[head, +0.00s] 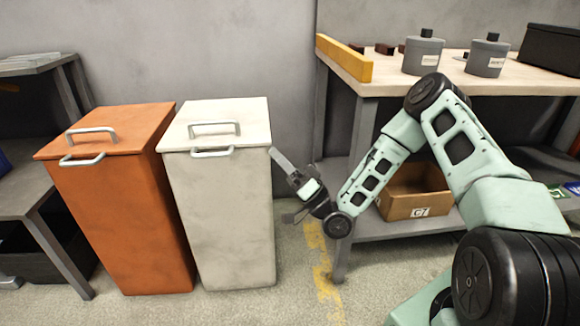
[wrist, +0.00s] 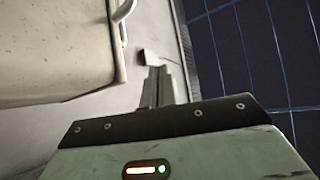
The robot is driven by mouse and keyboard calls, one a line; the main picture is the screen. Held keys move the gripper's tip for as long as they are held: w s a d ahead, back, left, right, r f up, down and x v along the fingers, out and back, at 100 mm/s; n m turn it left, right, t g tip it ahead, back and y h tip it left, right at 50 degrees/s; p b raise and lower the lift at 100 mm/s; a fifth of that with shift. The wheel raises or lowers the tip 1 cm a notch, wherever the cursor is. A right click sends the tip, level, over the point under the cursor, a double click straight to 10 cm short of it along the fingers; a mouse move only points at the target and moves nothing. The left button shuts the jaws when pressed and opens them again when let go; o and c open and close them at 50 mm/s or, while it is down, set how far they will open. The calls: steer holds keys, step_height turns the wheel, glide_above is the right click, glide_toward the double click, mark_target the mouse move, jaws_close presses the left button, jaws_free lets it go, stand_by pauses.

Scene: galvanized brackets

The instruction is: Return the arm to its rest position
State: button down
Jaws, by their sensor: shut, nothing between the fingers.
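My arm reaches in from the right in the head view and is bent, with its wrist low beside the white bin. My gripper (head: 276,153) points up and left, its fingertips close to the upper right edge of the white bin (head: 230,220). In the wrist view my gripper (wrist: 159,75) shows its fingers together with nothing between them. The white bin (wrist: 50,50) is at the left of that view, apart from the fingers as far as I can tell. Its lid is closed in the head view.
An orange bin (head: 125,220) with a closed lid stands left of the white one. A workbench (head: 390,85) at the right carries two grey canisters (head: 423,55) and a yellow bar (head: 343,58). A cardboard box (head: 415,192) sits on its lower shelf, behind my arm.

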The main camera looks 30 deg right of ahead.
steer(key=s+a+f+n+g+h, duration=0.1)
steer(key=a+f+n+g+h, duration=0.25)
steer(key=a+g, duration=0.4)
steer(key=s+a+f+n+g+h, duration=0.1)
steer(key=a+f+n+g+h, duration=0.15)
steer(key=a+n+g, duration=0.4)
steer(key=s+r+m+g+h+p, duration=0.1)
steer(key=s+r+g+h, duration=0.35)
steer(key=s, duration=0.95)
steer(key=s+r+m+g+h+p, duration=0.1)
steer(key=s+r+g+h, duration=0.3)
steer(key=s, duration=1.1)
step_height(320, 180, up, 37)
steer(key=t+h+p, duration=0.1)
steer(key=p, duration=3.4)
steer(key=shift+w+d, duration=0.3)
steer(key=shift+w, duration=0.15)
steer(key=shift+r+t, duration=0.1)
steer(key=shift+t, duration=0.15)
